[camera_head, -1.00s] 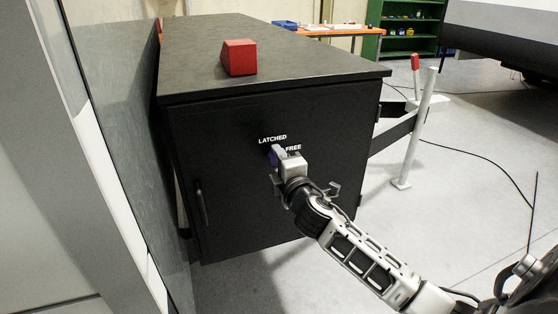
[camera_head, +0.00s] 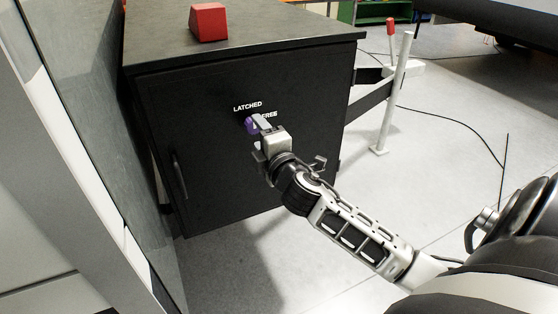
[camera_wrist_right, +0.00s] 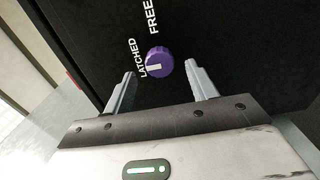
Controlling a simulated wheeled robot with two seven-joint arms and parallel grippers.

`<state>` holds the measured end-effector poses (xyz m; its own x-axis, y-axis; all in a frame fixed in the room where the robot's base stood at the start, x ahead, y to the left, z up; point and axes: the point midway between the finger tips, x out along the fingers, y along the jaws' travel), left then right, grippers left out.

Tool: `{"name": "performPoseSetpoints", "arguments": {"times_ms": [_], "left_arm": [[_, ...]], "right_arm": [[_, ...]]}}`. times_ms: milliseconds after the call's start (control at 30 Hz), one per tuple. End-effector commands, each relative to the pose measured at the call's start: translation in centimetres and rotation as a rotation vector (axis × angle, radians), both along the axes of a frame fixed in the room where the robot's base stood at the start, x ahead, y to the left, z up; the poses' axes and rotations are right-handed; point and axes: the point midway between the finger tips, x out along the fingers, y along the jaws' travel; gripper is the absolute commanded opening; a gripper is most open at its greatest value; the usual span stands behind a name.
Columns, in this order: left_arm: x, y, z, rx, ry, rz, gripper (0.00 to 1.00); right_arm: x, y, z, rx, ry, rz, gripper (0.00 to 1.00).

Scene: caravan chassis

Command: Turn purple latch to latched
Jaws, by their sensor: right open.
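The purple latch is a round ribbed knob (camera_head: 251,126) on the front of a black cabinet (camera_head: 215,175). In the right wrist view the knob (camera_wrist_right: 159,60) shows a white mark on its left part, pointing towards the word LATCHED. The word FREE stands at the knob's upper side there. My right gripper (camera_head: 259,134) is open in front of the knob. In the right wrist view its two fingers (camera_wrist_right: 161,74) stand apart on either side of the knob, with gaps. I cannot tell whether the tips reach its depth. My left gripper is not in view.
A red block (camera_head: 209,22) sits on the cabinet top. A dark handle (camera_head: 180,176) is on the door's left side. A grey panel (camera_head: 85,125) stands close on the left. A white post (camera_head: 393,95) stands at the right, with free floor in front.

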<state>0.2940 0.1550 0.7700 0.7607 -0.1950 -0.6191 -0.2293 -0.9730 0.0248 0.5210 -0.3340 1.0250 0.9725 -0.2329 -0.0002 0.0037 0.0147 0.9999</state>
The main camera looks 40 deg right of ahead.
Motion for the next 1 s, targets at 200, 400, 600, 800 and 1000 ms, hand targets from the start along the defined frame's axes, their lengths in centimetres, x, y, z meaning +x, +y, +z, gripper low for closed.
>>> {"name": "performPoseSetpoints", "arguments": {"times_ms": [200, 400, 600, 800, 1000], "left_arm": [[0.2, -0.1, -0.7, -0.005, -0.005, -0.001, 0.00], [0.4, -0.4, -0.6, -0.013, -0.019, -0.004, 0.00], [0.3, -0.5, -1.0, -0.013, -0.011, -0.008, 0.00], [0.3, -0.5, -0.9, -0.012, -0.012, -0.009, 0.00], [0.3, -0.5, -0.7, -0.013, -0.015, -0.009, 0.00]], "right_arm": [[-5.5, 1.3, -0.4, 0.000, 0.004, 0.000, 0.57], [-9.6, 2.3, -0.3, 0.000, 0.003, -0.001, 0.57], [-11.7, 2.8, -0.1, -0.001, 0.001, -0.001, 0.57], [-12.1, 2.9, 0.0, -0.003, 0.000, -0.001, 0.57], [-12.1, 2.9, 0.0, -0.003, 0.001, -0.001, 0.57]]}}
